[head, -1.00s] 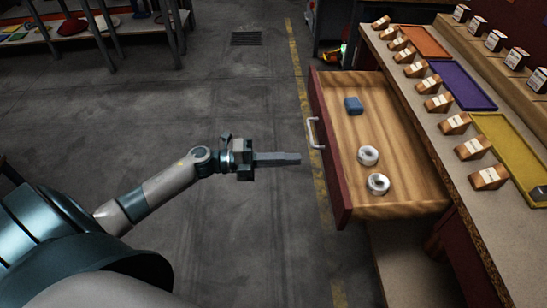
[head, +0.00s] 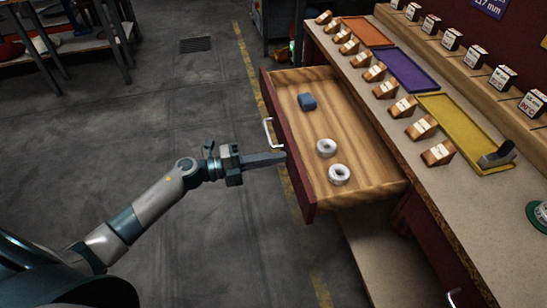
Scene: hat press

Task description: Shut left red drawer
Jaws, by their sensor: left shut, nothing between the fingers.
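The red drawer (head: 291,152) stands open, pulled out to the left from under the workbench. Its front is dark red with a pale handle (head: 268,132). Inside lie a blue block (head: 307,101) and two white rings, one (head: 326,148) behind the other (head: 339,174). My left gripper (head: 283,159) is shut and empty, pointing right. Its tips are at the outer face of the drawer front, just below the handle in the picture; I cannot tell if they touch. My right gripper is not in view.
The workbench top (head: 395,165) holds an orange tray (head: 368,31), a purple tray (head: 405,70), a yellow tray (head: 462,130) and several wooden label blocks. A lower shelf board (head: 375,255) shows beneath the drawer. The floor left of the drawer is clear.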

